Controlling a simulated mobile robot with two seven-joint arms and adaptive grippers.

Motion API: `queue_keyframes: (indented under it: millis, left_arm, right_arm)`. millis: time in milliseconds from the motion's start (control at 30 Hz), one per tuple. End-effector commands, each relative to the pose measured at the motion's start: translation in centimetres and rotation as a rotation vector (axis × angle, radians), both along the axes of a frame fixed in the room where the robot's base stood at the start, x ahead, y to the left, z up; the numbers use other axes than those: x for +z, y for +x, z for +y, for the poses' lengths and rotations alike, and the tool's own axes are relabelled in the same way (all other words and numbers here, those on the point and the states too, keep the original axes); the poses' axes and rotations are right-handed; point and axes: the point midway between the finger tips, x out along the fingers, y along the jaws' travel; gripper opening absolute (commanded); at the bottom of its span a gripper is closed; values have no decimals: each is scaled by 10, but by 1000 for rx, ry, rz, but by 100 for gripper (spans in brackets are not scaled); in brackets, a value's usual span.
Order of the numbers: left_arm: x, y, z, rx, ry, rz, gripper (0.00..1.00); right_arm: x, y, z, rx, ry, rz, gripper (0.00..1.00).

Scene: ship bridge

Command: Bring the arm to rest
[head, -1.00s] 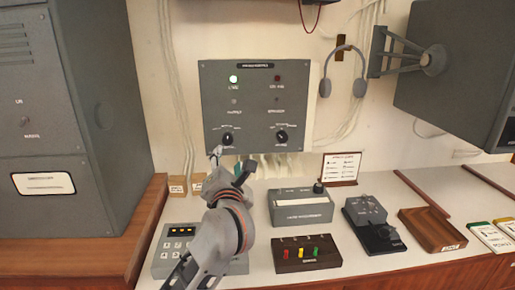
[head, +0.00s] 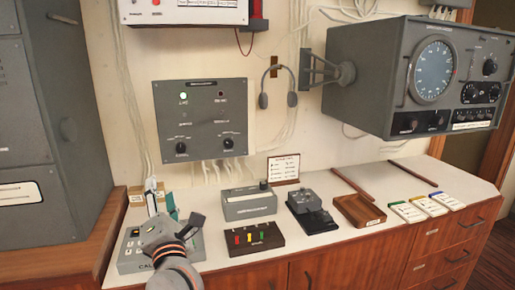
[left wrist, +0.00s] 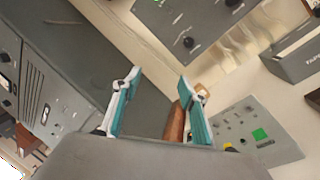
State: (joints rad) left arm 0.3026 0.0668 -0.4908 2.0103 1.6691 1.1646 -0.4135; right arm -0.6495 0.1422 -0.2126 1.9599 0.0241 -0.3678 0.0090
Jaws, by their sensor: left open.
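My left gripper (head: 162,203) is over the left end of the white counter, in front of the wall and above the grey keypad box (head: 132,258). In the left wrist view its two teal-padded fingers (left wrist: 158,106) stand wide apart with nothing between them. My left arm covers part of the keypad box in the head view. The grey wall panel (head: 201,118) with a lit green lamp is up and to the right of the gripper, apart from it. My right gripper is in neither view.
A tall grey cabinet (head: 45,120) stands at the left. On the counter are a grey recorder box (head: 250,206), a brown block with coloured switches (head: 243,239), a black telegraph key (head: 311,212) and a wooden tray (head: 359,210). A radar unit (head: 411,78) juts from the wall.

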Motion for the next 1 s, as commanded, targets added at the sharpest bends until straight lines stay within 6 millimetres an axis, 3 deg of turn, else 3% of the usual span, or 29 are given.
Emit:
queue_keyframes:
  millis: [167, 267, 367, 500, 667, 800, 900, 1000]
  left_arm:
    - [-20, -33, 5, 66, 355, -49, 43]
    - [-44, -55, -10, 63, 628, -46, 43]
    - [-84, -76, -37, 16, 932, -9, 43]
    - [-167, -107, -72, -115, 1329, 91, 43]
    - [-267, -149, -87, -293, 1681, 235, 43]
    - [-351, -195, -80, -460, 1935, 375, 43]
    - [-399, -229, -67, -571, 2080, 471, 43]
    - [-433, -257, -53, -656, 2186, 549, 43]
  right_arm:
    - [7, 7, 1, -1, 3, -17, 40]
    - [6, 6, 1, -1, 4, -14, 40]
    - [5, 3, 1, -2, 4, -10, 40]
    - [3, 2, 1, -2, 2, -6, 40]
    - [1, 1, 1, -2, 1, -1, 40]
    - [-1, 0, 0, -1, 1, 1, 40]
    - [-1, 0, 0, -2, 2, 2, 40]
    - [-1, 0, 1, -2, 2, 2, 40]
